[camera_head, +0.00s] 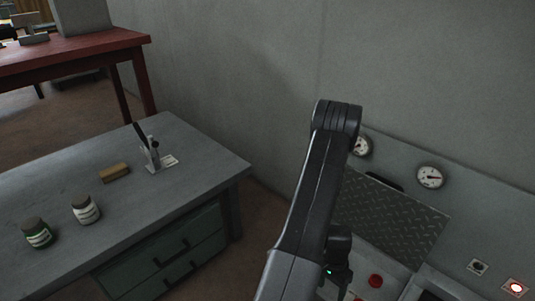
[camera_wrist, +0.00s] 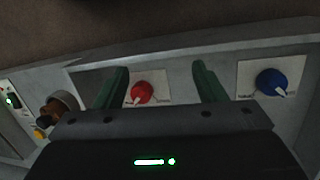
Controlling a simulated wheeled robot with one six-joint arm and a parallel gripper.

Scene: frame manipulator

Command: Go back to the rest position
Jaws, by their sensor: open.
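My gripper (camera_wrist: 160,88) shows in the wrist view with its two green fingers spread apart and nothing between them. Beyond the fingers is a panel with a red knob (camera_wrist: 140,93) on a white plate, seen between the fingertips. A blue knob (camera_wrist: 271,82) on a white plate is right of the right finger. In the head view my arm rises over the control panel (camera_head: 455,222) at the right, and its far end hides part of the wall and panel. The gripper fingers cannot be made out there.
A grey workbench (camera_head: 190,205) at left holds two jars (camera_head: 86,209), a wooden block (camera_head: 114,172) and a toggle clamp (camera_head: 152,155). A red table (camera_head: 75,48) stands behind it.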

